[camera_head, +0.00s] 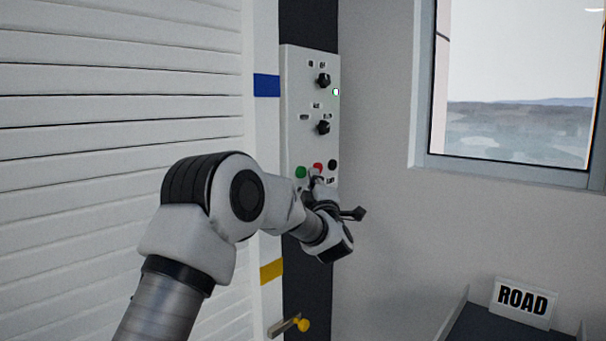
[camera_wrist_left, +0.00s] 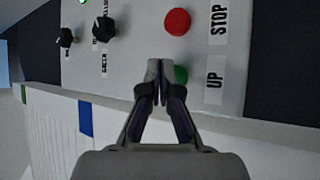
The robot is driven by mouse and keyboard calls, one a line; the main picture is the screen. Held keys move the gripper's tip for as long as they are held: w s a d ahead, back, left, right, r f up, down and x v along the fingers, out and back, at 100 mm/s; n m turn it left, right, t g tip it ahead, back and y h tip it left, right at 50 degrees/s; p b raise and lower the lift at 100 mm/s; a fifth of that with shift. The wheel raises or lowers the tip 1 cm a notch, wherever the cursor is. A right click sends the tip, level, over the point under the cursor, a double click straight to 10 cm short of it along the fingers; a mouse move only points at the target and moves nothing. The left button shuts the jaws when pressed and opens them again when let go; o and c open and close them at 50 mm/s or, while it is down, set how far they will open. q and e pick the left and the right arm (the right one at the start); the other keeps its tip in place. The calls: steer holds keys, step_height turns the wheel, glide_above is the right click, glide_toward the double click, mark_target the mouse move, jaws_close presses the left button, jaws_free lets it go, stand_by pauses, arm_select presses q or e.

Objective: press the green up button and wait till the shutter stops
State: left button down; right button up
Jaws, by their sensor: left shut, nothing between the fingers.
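The control panel (camera_head: 296,110) is a pale upright plate on a dark post. Its green up button (camera_head: 300,172) shows left of the red stop button (camera_head: 317,167) in the head view. My left gripper (camera_head: 317,180) is shut and empty, with its tips at the panel's lower part. In the left wrist view the shut gripper (camera_wrist_left: 160,82) partly covers the green button (camera_wrist_left: 181,75), beside the UP label (camera_wrist_left: 214,79). I cannot tell whether the tips touch it. The white slatted shutter (camera_head: 120,110) fills the left of the head view. My right gripper is out of view.
A blue mark (camera_head: 267,85) and a yellow mark (camera_head: 271,270) are on the shutter frame. A ROAD sign (camera_head: 522,302) stands low at right, below a window (camera_head: 515,90).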

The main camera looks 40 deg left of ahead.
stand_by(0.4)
arm_select(q)
steer(key=shift+a, duration=0.45)
